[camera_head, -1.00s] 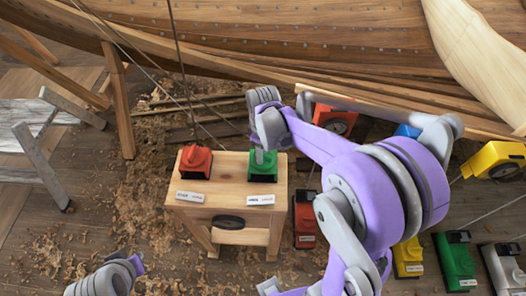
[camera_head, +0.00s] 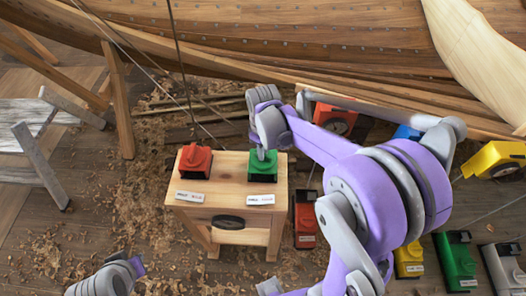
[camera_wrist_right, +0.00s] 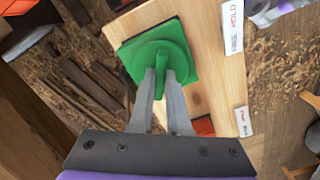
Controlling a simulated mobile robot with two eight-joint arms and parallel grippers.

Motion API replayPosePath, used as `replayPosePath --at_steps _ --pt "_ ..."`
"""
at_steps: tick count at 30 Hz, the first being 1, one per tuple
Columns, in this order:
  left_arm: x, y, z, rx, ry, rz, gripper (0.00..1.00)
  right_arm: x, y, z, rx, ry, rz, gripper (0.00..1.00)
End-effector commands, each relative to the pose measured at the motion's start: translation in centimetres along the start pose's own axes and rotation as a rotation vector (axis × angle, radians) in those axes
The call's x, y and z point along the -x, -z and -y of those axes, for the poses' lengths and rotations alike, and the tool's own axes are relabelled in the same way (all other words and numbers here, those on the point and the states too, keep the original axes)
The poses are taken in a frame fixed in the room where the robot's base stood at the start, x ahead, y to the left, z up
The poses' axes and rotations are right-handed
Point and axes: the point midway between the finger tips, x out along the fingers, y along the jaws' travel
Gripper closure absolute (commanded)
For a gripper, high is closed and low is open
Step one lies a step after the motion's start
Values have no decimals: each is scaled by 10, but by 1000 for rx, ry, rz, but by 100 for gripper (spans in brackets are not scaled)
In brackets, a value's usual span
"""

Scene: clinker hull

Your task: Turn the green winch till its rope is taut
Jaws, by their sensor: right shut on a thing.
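A green device with a square base and a round raised part (camera_wrist_right: 158,52) sits on a small wooden stand (camera_head: 230,170). It also shows in the head view (camera_head: 262,172). My right gripper (camera_wrist_right: 165,82) points down at it with both grey fingers closed on its raised part. It shows in the head view (camera_head: 264,155) over the same device. Another green device (camera_head: 456,262) stands on the floor at the lower right. Thin ropes (camera_head: 150,77) run down from the upper left towards the stand; I cannot tell which belongs to which device. My left gripper is out of view; only part of its arm shows.
A red device (camera_head: 195,160) sits beside the green one on the stand, with white labels in front (camera_head: 260,199). The wooden hull (camera_head: 300,35) fills the back. A grey trestle (camera_head: 40,150) stands left.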

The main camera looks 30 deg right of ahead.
Motion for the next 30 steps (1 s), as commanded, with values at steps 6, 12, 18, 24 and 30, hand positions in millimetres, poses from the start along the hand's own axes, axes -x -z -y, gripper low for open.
replayPosePath --at_steps 6,12,18,24,30 --pt "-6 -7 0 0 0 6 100 -1 0 0 -160 0 1 100" --pt "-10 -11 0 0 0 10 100 -1 0 0 -312 -1 1 100" --pt "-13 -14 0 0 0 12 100 0 0 0 -432 -1 1 100" --pt "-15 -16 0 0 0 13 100 0 0 0 -505 -1 0 100" --pt "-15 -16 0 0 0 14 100 0 0 0 -534 -1 0 100"
